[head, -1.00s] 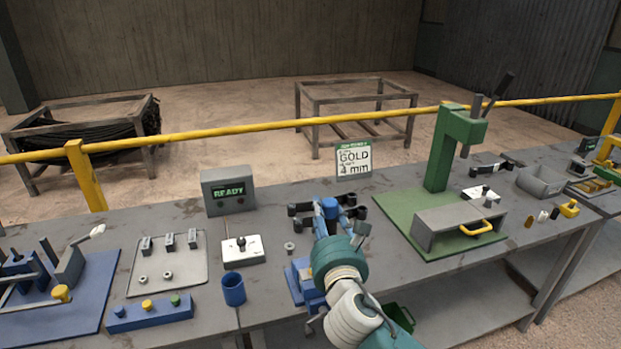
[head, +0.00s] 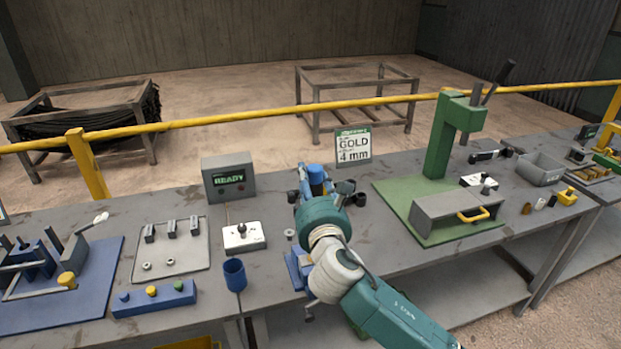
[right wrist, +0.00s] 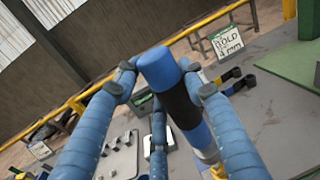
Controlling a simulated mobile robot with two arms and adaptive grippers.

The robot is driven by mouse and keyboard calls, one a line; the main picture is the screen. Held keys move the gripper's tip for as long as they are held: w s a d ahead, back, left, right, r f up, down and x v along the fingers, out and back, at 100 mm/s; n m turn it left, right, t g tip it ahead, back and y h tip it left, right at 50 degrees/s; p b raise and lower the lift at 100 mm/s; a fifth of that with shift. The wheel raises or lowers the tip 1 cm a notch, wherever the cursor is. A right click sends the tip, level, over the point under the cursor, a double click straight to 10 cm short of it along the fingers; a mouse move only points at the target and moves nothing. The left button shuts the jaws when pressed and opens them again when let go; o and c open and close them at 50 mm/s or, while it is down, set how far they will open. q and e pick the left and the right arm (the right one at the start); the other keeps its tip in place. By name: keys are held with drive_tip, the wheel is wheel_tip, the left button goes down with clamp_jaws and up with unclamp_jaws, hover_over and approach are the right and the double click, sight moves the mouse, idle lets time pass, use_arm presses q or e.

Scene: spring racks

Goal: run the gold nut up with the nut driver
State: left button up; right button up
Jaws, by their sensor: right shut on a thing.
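My right gripper (head: 321,190) is shut on the nut driver (head: 316,177), above the blue fixture (head: 296,272) at the bench front. My arm hides most of the fixture in the head view. A sign (head: 353,147) reads GOLD, 4 mm. My left gripper is not in view.
A READY box (head: 229,178), a white switch box (head: 243,238) and a blue cup (head: 235,275) stand left of the fixture. Farther left are a grey tray (head: 188,267) and a blue block (head: 126,307) with coloured knobs. A green press (head: 440,150) stands to the right.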

drive_tip(key=shift+f+b, duration=0.95)
drive_tip(key=shift+f, duration=1.35)
drive_tip(key=shift+p, duration=0.9)
idle(0.3)
drive_tip(key=o, duration=0.8)
drive_tip(key=c, duration=0.8)
